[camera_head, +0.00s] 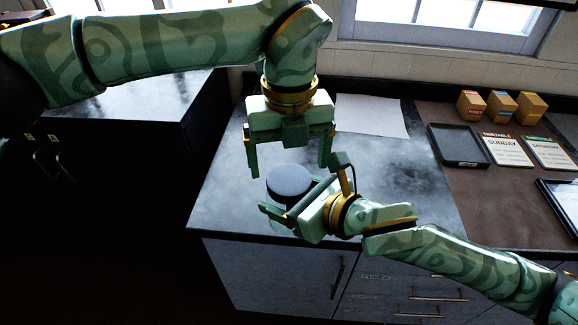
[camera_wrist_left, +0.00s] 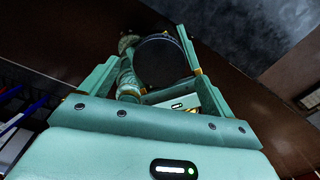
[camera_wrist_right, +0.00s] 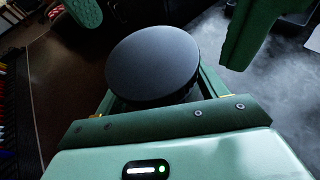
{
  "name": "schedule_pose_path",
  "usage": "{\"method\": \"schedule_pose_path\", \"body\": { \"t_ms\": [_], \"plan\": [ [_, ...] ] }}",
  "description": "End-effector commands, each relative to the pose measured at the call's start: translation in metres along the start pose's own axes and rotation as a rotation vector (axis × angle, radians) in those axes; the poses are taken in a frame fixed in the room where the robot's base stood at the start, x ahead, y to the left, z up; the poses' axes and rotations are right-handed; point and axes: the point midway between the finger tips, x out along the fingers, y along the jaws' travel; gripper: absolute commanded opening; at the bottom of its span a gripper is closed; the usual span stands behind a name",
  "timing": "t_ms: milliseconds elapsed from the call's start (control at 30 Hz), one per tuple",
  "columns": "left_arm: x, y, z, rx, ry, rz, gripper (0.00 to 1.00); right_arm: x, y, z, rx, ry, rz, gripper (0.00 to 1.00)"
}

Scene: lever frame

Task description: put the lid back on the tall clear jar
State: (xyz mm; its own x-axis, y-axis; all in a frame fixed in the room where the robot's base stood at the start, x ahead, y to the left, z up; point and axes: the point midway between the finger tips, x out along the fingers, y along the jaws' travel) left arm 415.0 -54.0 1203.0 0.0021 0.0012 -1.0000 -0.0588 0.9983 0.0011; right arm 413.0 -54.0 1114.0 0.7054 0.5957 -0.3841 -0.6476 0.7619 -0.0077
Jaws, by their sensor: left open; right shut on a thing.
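A dark grey round lid (camera_head: 289,181) sits level over the jar's place near the worktop's front left. My right gripper (camera_head: 287,206) is shut on the jar just below the lid. The clear jar is mostly hidden by the lid and fingers, so I cannot see whether the lid is fully seated. My left gripper (camera_head: 290,172) is open and points down above the lid, one finger to each side and apart from it. The lid also shows in the left wrist view (camera_wrist_left: 161,61) and, large above the right gripper's fingers, in the right wrist view (camera_wrist_right: 152,64).
A white paper sheet (camera_head: 372,115) lies at the back of the grey worktop (camera_head: 400,190). To the right are a black tray (camera_head: 458,146), timetable cards (camera_head: 507,150), small boxes (camera_head: 501,106) and a dark framed panel (camera_head: 562,205). The worktop between paper and tray is clear.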

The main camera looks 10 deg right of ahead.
Motion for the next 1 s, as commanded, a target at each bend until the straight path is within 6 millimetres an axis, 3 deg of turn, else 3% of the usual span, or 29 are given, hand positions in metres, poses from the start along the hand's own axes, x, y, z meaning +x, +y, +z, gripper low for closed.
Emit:
{"method": "schedule_pose_path", "body": {
  "t_ms": [100,333,367,433,667,1000],
  "plan": [
    [-0.012,0.000,0.000,0.001,-0.001,0.000,0.88,0.000,0.000,0.001,0.000,-0.002,0.000,0.08],
    [-0.013,0.000,0.000,0.001,0.001,0.000,0.88,0.000,0.000,0.001,0.000,-0.001,-0.001,0.08],
    [-0.013,0.000,0.000,0.001,0.001,0.000,0.80,0.000,0.000,0.001,0.000,-0.001,-0.001,0.08],
    [-0.016,0.000,0.000,-0.008,0.000,0.000,0.76,0.000,0.000,0.001,0.000,-0.001,-0.001,0.08],
    [-0.048,0.000,-0.001,-0.096,-0.001,0.000,0.76,0.000,0.000,0.001,0.000,-0.001,-0.001,0.08],
    [-0.044,0.000,-0.001,-0.098,0.002,0.000,0.76,0.000,0.000,0.001,0.000,-0.001,-0.001,0.08]
  ]
}}
